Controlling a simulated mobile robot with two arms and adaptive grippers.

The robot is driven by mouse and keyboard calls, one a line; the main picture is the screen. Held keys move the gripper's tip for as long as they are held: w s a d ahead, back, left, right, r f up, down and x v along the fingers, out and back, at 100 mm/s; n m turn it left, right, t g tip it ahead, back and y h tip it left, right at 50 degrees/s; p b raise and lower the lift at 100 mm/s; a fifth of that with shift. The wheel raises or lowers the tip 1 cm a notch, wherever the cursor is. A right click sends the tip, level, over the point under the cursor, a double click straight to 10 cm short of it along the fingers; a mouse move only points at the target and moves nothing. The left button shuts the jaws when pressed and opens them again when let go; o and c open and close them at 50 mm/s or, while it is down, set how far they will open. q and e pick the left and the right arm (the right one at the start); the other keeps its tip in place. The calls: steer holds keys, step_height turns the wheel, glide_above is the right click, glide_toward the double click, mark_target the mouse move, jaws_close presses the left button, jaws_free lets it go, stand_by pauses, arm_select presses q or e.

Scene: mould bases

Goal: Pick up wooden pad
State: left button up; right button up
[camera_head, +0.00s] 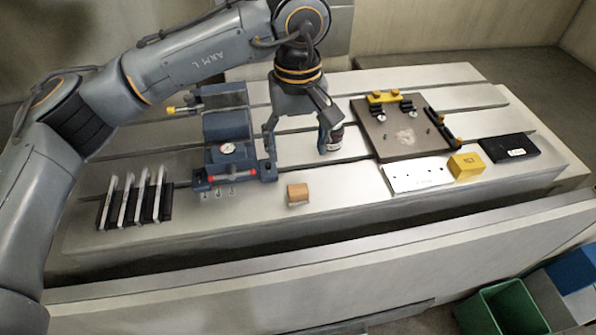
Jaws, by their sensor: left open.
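The wooden pad (298,194) is a small tan-brown block near the front edge of the slotted metal table, in the middle of the view. My left gripper (300,152) is open and points down above the table. Its fingers are spread apart behind the pad, farther from the table's front edge. The gripper is apart from the pad, and nothing shows between its fingers. My right gripper is not in view.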

arm_select(q)
steer(key=w+f, duration=0.1)
steer(key=p, duration=0.2)
glide_above(298, 189)
step_height(298, 189, down, 7)
steer(key=shift+s+r, duration=0.1)
steer(key=shift+s, duration=0.05)
steer(key=shift+f, duration=0.35)
step_height(298, 189, down, 4)
steer(key=shift+p, duration=1.25)
steer(key=shift+f, duration=0.55)
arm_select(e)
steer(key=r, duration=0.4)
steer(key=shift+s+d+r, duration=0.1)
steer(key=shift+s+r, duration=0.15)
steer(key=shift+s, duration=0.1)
arm_select(q)
steer(key=c, duration=1.2)
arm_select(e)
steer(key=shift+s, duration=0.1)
